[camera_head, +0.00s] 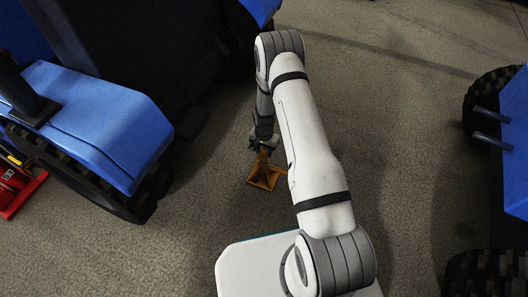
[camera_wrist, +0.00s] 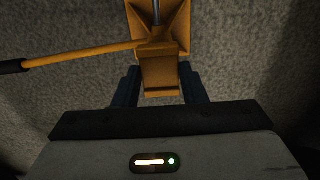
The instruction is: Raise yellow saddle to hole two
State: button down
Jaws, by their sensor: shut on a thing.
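A yellow-orange stand (camera_head: 264,180) with a square base stands on the floor beside my arm. In the wrist view its base (camera_wrist: 178,14) shows at the top, and a yellow lever with a black grip (camera_wrist: 12,66) sticks out to the left. The yellow saddle (camera_wrist: 160,78) is the blocky top part nearest the wrist camera. My gripper (camera_wrist: 161,90) is shut on the saddle, with one dark finger on each side. In the head view my gripper (camera_head: 263,146) is above the stand. The holes in the stand cannot be made out.
A blue tractor (camera_head: 95,115) with black tyres stands at the left. A red jack (camera_head: 18,188) sits on the floor at the far left. Another blue vehicle (camera_head: 514,140) is at the right edge. The grey floor around the stand is clear.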

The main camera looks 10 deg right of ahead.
jog(key=c, duration=0.9)
grip_release()
jog(key=shift+r, duration=0.1)
notch_tip(320, 180, up, 8)
jog(key=p, duration=0.3)
jog(key=shift+f, duration=0.2)
